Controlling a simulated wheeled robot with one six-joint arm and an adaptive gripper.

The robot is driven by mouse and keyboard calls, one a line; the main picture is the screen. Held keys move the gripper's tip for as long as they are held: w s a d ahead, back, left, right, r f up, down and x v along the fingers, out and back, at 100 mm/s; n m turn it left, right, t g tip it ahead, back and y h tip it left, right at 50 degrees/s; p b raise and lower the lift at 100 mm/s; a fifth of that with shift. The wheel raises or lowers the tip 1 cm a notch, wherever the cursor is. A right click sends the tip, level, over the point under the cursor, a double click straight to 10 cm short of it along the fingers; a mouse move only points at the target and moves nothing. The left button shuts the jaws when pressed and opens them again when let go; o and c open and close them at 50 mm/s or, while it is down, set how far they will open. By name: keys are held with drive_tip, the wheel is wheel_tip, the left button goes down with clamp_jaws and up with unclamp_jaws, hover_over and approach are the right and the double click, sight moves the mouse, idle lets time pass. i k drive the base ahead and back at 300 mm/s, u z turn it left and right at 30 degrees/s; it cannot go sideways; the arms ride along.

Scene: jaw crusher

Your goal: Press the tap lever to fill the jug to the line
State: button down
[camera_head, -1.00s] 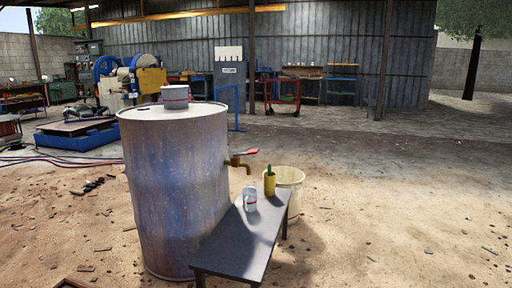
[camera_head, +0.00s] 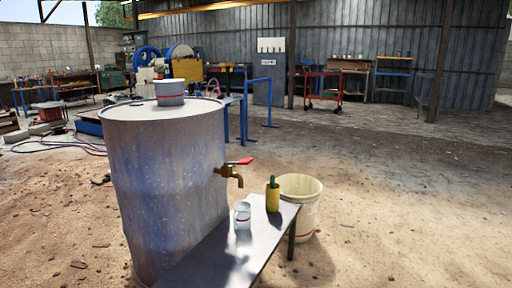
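The brass tap (camera_head: 229,174) with its red lever (camera_head: 240,161) sticks out from the right side of the big blue-white drum (camera_head: 165,185). A larger grey-white pot with a red band (camera_head: 170,93) stands on the drum's top. I cannot tell which of the two is the jug. The fill line and any water are too small to make out. My gripper is not in view.
A yellow container with a green top (camera_head: 272,197) stands on the bench's far end. A cream bucket (camera_head: 303,200) stands on the ground behind it. A red trolley (camera_head: 323,90) and workbenches line the metal wall. Sandy ground to the right is open.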

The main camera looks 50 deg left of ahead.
sight(245, 161)
drive_tip(key=u, duration=0.25)
drive_tip(key=i, duration=1.9)
drive_tip(key=u, duration=1.1)
drive_tip(key=i, duration=1.1)
drive_tip(key=u, duration=1.8)
drive_tip(key=i, duration=0.65)
drive_tip(key=u, duration=0.55)
